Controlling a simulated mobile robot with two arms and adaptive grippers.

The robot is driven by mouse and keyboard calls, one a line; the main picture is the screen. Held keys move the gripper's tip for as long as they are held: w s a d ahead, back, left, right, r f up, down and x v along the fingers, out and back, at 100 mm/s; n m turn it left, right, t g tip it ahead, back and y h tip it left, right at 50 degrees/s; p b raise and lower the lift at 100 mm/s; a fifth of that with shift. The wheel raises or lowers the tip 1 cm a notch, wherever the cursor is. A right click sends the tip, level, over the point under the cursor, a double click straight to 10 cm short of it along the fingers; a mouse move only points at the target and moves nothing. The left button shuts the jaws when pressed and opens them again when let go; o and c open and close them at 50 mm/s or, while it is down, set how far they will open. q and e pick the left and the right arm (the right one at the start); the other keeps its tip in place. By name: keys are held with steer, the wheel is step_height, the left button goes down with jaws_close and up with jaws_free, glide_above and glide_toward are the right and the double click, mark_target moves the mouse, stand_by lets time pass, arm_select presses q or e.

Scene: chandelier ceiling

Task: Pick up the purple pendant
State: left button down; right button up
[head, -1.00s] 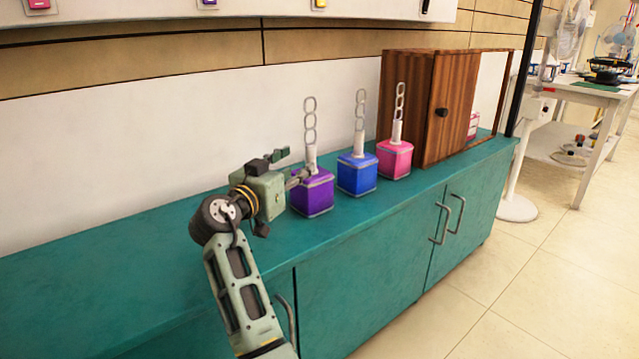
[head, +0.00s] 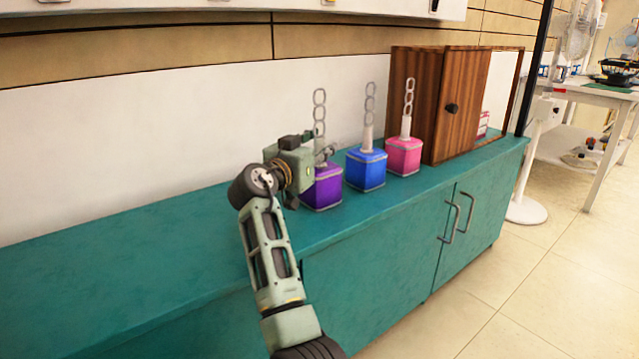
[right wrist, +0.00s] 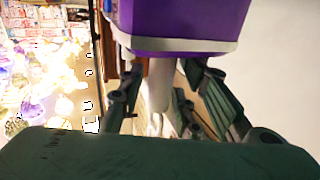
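The purple pendant (head: 324,189), a purple cube with grey edges, a white stem and a chain of rings pointing up, stands on the teal counter (head: 130,225). My right gripper (head: 325,152) comes from the left at stem height, just above the cube, and partly hides the stem. In the right wrist view, the purple cube (right wrist: 180,24) fills the top and the white stem hangs below it, upside down. The fingers of my right gripper (right wrist: 162,80) are spread on both sides of the stem, with gaps visible. My left gripper is not in view.
A blue pendant (head: 366,170) and a pink pendant (head: 403,156) stand to the right of the purple one. A wooden cabinet (head: 461,105) stands beyond them. The wall (head: 190,130) runs behind the counter. The counter's left part is clear.

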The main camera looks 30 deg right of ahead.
jaws_close()
stand_by(0.4)
